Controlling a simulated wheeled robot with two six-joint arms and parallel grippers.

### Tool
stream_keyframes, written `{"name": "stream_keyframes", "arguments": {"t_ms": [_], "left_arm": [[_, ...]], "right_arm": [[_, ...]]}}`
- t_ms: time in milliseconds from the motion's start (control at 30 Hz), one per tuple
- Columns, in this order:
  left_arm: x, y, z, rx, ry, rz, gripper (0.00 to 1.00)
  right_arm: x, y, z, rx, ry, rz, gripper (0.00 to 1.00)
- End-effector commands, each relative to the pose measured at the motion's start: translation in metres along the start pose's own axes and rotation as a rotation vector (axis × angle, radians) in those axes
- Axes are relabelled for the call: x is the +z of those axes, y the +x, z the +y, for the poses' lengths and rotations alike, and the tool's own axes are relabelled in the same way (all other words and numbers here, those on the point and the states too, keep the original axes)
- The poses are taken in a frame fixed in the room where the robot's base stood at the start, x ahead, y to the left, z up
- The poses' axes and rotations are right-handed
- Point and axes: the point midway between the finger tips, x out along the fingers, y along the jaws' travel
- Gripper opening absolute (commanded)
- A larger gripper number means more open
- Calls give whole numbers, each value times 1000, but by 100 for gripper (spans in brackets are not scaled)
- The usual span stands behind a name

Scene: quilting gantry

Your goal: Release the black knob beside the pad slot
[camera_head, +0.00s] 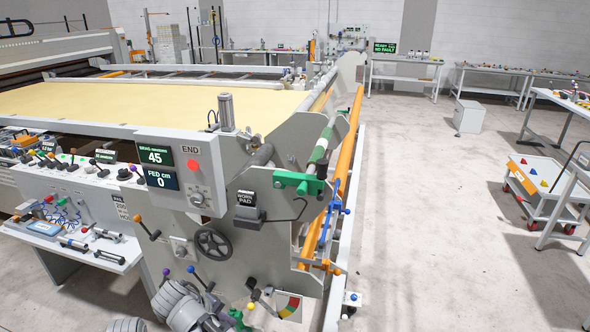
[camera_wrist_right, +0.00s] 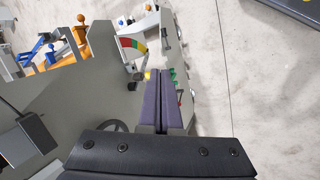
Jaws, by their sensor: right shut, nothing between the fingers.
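A lever with a black knob (camera_head: 250,283) stands lower, left of a coloured gauge (camera_head: 289,305). I cannot tell for sure whether this is the task's knob. In the right wrist view the gauge (camera_wrist_right: 132,47) and a small dark knob (camera_wrist_right: 135,77) lie beyond my fingers. My right gripper (camera_wrist_right: 161,74) is shut and empty, its tips apart from any clear knob. In the head view my right arm is low in front of the panel. My left gripper is not seen.
A black handwheel (camera_head: 213,243) is on the panel, with several coloured levers around it. Blue clamps (camera_head: 330,215) and an orange rail (camera_head: 345,165) run along the right side. A control table (camera_head: 85,190) stands at left.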

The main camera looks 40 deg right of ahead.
Motion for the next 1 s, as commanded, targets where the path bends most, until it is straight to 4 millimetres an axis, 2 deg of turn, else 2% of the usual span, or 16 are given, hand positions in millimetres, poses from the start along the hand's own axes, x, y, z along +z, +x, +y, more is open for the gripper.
{"name": "stream_keyframes", "arguments": {"t_ms": [267, 367, 500, 600, 700, 833, 1000], "left_arm": [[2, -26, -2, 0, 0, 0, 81], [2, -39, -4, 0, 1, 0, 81], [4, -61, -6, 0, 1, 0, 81], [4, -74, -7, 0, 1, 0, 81], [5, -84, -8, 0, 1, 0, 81], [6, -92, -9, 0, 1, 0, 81], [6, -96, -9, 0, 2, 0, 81]], "right_arm": [[-15, -19, 81, 231, 28, -2, 0], [-20, -33, 122, 356, 37, -9, 0], [-29, -64, 196, 582, 45, -26, 0], [-33, -90, 241, 736, 41, -43, 0], [-35, -113, 276, 864, 35, -61, 0], [-38, -136, 306, 985, 24, -80, 0], [-39, -151, 323, 1063, 15, -93, 0]]}}
